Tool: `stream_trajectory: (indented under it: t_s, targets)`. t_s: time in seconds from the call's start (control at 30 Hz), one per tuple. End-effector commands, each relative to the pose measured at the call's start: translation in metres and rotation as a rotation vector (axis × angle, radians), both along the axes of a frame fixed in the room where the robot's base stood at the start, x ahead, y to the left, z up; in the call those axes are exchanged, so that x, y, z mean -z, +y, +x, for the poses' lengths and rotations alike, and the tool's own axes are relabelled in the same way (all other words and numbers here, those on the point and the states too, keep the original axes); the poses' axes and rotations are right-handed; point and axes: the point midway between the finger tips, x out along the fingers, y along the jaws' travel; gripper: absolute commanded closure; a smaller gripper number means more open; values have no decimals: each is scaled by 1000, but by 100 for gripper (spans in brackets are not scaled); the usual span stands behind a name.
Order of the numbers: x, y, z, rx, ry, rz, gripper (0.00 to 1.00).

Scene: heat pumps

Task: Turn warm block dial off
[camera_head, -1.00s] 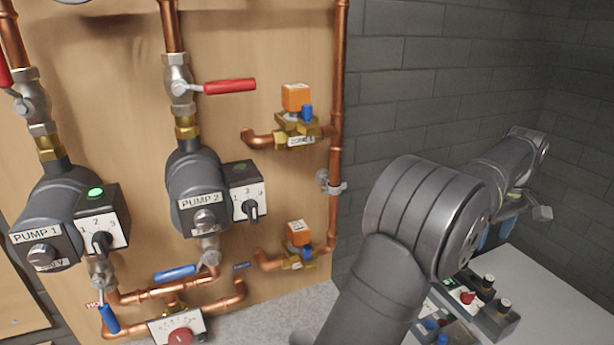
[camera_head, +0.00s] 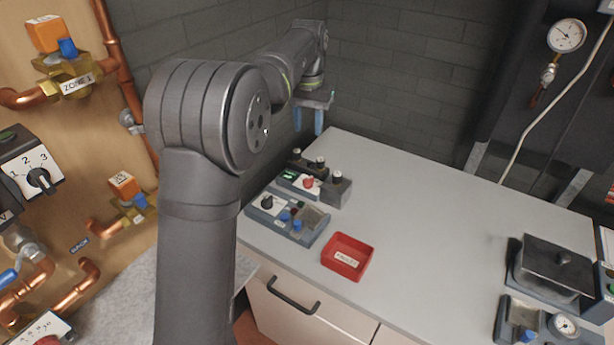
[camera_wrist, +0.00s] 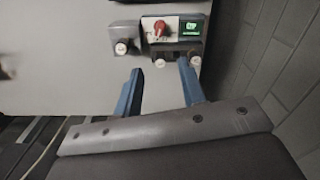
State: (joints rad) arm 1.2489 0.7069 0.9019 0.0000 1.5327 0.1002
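On the worktop, a small unit has a red dial (camera_head: 309,183) and a green-lit display (camera_head: 289,175). Both also show in the wrist view, the red dial (camera_wrist: 160,29) and the display (camera_wrist: 191,28), too small to read. In front sits a blue-grey unit (camera_head: 285,218) with a black knob (camera_head: 267,201) and blue knobs. No label I can read says which is the warm block. My gripper (camera_head: 308,122) hangs above and behind these units. In the wrist view its blue fingers (camera_wrist: 160,72) are apart with nothing between them.
Dark blocks with pale-topped posts (camera_head: 337,190) flank the red-dial unit. A red tray (camera_head: 348,257) stands to the front right. A dark lidded unit (camera_head: 552,268) is at far right. The middle worktop (camera_head: 430,230) is clear. Copper piping (camera_head: 120,80) is at left.

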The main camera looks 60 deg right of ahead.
Motion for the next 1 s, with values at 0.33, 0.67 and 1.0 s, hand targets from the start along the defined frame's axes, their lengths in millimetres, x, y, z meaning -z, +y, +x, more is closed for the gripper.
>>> stream_trajectory:
  t_s: [0.33, 0.67, 1.0]
  targets:
    - [3, 1, 1, 529, 0, 0, 63]
    - [25, 2, 1, 600, 2, 3, 63]
    - [98, 2, 0, 599, 4, 3, 63]
